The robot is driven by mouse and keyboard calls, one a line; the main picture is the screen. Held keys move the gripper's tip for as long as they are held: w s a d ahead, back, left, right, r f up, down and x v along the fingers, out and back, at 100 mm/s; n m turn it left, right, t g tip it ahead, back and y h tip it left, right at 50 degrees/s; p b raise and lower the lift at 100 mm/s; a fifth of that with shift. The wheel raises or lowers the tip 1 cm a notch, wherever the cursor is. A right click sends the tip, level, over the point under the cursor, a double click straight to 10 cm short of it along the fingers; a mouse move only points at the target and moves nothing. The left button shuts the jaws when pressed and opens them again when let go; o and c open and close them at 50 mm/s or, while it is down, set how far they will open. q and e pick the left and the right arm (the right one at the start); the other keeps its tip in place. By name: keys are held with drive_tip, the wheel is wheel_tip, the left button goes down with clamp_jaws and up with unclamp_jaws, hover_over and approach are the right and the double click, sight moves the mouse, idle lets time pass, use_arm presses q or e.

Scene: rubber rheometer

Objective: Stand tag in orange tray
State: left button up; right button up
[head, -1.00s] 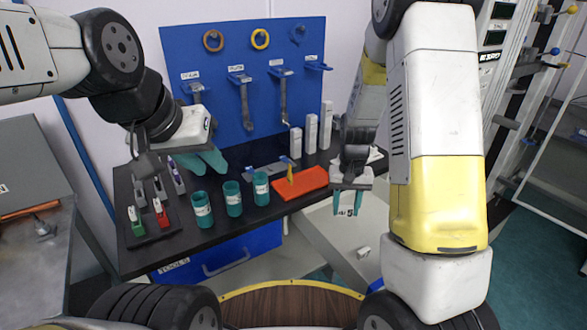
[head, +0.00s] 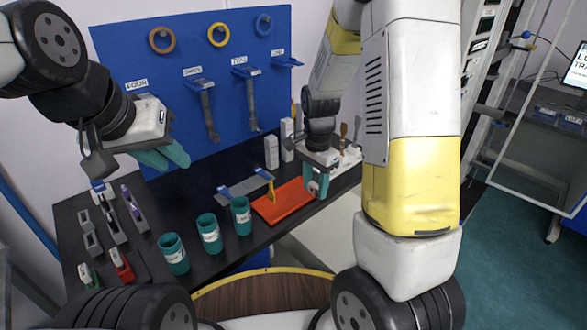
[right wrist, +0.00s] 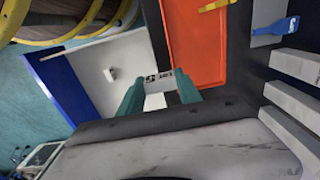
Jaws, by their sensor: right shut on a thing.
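The orange tray (head: 288,204) lies on the black table, with a small yellow upright piece (head: 271,190) at its left part. The tray also shows in the right wrist view (right wrist: 196,42). My right gripper (head: 318,185) is at the tray's right end, shut on a small white tag. The tag with dark print (right wrist: 160,77) shows between the teal fingers in the right wrist view, beside the tray's edge; its lettering is not fully readable. My left gripper (head: 168,155) hangs above the table's left part, away from the tray; its finger gap is unclear.
Three teal cups (head: 209,233) stand left of the tray. White blocks (head: 271,152) stand behind it. A grey piece with blue ends (head: 243,187) lies at its back left. A blue pegboard (head: 200,70) stands behind the table. Red and green tools (head: 121,265) sit at left.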

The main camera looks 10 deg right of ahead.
hover_over(303, 190)
drive_tip(key=shift+f, duration=2.1)
drive_tip(key=shift+f, duration=0.1)
drive_tip(key=o, duration=1)
drive_tip(key=shift+o, duration=0.2)
